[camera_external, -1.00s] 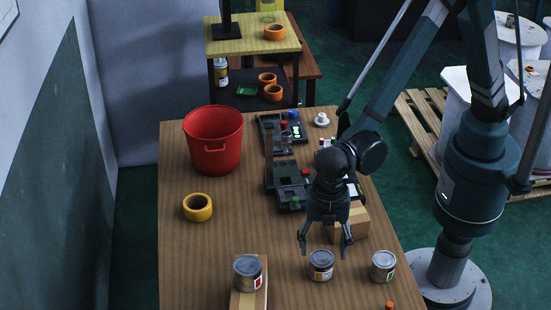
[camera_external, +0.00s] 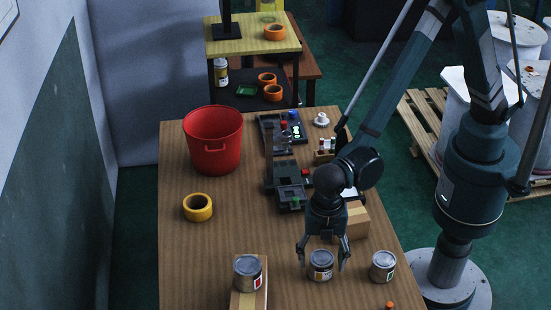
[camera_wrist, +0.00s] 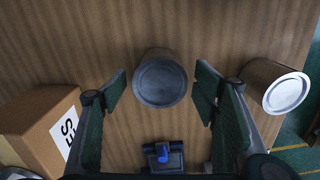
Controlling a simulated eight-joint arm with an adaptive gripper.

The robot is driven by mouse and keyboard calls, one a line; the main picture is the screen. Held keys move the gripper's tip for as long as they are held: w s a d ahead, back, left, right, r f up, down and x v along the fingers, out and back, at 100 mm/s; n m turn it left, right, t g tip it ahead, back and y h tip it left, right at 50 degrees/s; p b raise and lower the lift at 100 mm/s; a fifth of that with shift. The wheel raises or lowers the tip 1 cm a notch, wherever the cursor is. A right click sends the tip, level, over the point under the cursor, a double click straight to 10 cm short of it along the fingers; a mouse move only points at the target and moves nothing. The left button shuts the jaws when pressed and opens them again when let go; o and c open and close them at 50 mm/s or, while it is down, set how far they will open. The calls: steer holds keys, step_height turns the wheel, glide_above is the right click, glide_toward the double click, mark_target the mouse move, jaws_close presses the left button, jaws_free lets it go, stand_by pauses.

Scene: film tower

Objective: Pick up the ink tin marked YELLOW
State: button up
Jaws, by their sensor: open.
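My gripper (camera_external: 321,262) is open and points down, its fingers on either side of the middle ink tin (camera_external: 320,271), a grey metal can upright on the table. That tin's small label looks yellowish-orange, and its word is too small to read. In the wrist view the tin's round lid (camera_wrist: 160,82) lies between the spread fingers (camera_wrist: 160,90), with a gap on each side. A second tin (camera_external: 248,278) with a red label is on the left, on a cardboard box. A third tin (camera_external: 383,267) with a green label stands on the right; it also shows in the wrist view (camera_wrist: 286,92).
The cardboard box (camera_wrist: 42,125) is left of the fingers in the wrist view. Another cardboard box (camera_external: 356,224) stands behind my gripper. A red bucket (camera_external: 212,140), a yellow tape roll (camera_external: 198,207) and dark devices (camera_external: 287,184) are farther back.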

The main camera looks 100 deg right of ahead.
steer(key=shift+f, duration=1.05)
steer(key=c, duration=1.1)
